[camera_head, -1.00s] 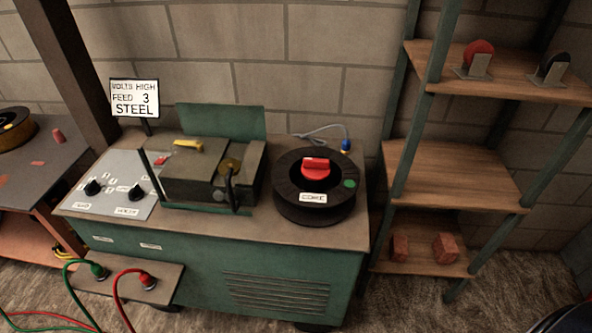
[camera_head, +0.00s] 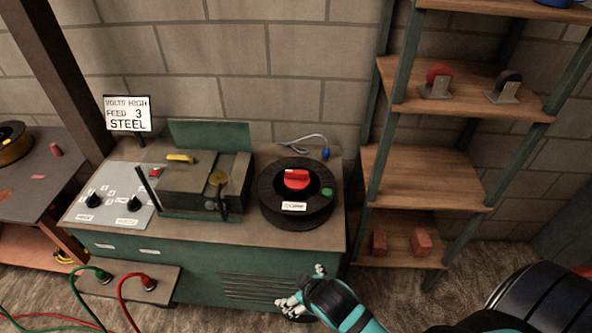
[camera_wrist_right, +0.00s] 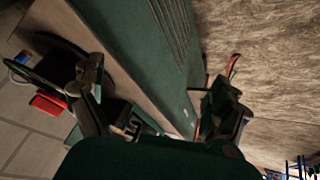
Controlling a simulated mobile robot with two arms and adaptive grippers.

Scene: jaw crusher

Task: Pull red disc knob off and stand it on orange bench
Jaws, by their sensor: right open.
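A red knob (camera_head: 297,179) sits on top of the black disc (camera_head: 268,205) labelled "CORE", at the right of the green machine's top. A red part (camera_wrist_right: 47,105), likely the same knob, shows at the left of the right wrist view. My right gripper (camera_head: 304,287) is open and empty, in front of the machine's front panel and below the knob. Its spread fingers also show in the right wrist view (camera_wrist_right: 160,95). The bench with orange legs (camera_head: 58,222) and a dark top stands at the far left, partly cut off. My left gripper is out of view.
A wooden rack at right holds a red disc (camera_head: 440,73) and a black disc (camera_head: 508,83) in metal brackets. Red blocks (camera_head: 420,242) lie on its bottom shelf. A crusher unit (camera_head: 185,185) stands left of the black disc. Cables (camera_head: 125,295) plug into the low front ledge.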

